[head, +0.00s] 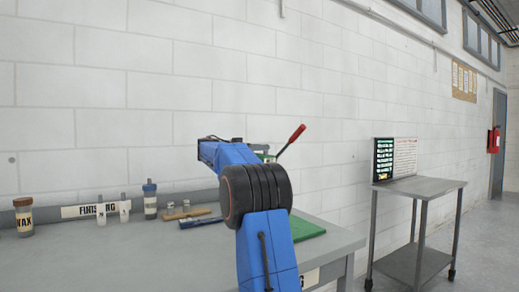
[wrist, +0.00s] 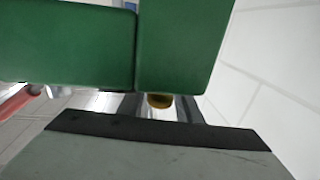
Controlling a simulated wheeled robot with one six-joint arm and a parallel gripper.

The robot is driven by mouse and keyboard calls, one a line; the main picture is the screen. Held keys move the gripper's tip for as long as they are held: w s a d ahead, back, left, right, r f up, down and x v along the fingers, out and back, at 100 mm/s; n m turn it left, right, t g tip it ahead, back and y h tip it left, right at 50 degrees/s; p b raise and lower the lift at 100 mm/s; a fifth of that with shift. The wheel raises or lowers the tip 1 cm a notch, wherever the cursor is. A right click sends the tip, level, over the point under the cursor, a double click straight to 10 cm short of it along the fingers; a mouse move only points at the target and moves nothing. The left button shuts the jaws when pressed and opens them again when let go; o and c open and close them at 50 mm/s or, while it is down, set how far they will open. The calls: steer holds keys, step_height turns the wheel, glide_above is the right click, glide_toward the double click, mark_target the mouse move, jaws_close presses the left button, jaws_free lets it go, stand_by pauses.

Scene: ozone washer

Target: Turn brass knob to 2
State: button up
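The brass knob (wrist: 160,100) shows in the wrist view as a small yellow-brown piece just under the edge of a green body (wrist: 185,45). Its pointer and markings are hidden, so I cannot read its setting. My gripper (wrist: 158,107) has one grey finger to the left of the knob and one to the right, with gaps beside it. It looks open around the knob, and I see no clear contact. In the head view my blue arm hides the gripper and the knob; a bit of green (head: 265,153) shows behind it.
A red-handled lever (head: 291,139) sticks up behind my arm; red also shows at left in the wrist view (wrist: 18,101). Bottles (head: 150,199) and a FINISHING sign stand along the grey bench (head: 100,255). A green mat (head: 306,229) lies right. A cart (head: 425,187) stands farther right.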

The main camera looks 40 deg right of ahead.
steer(key=c, duration=0.6)
steer(key=shift+s+a+m+g+y, duration=0.1)
steer(key=shift+s+m+g+y, duration=0.2)
steer(key=shift+m+g, duration=0.65)
steer(key=shift+s+a+m+g+y, duration=0.15)
steer(key=shift+m+g+y, duration=0.4)
steer(key=shift+g, duration=0.7)
steer(key=shift+s+m+g+y, duration=0.3)
steer(key=shift+m+g, duration=0.5)
steer(key=shift+g, duration=0.3)
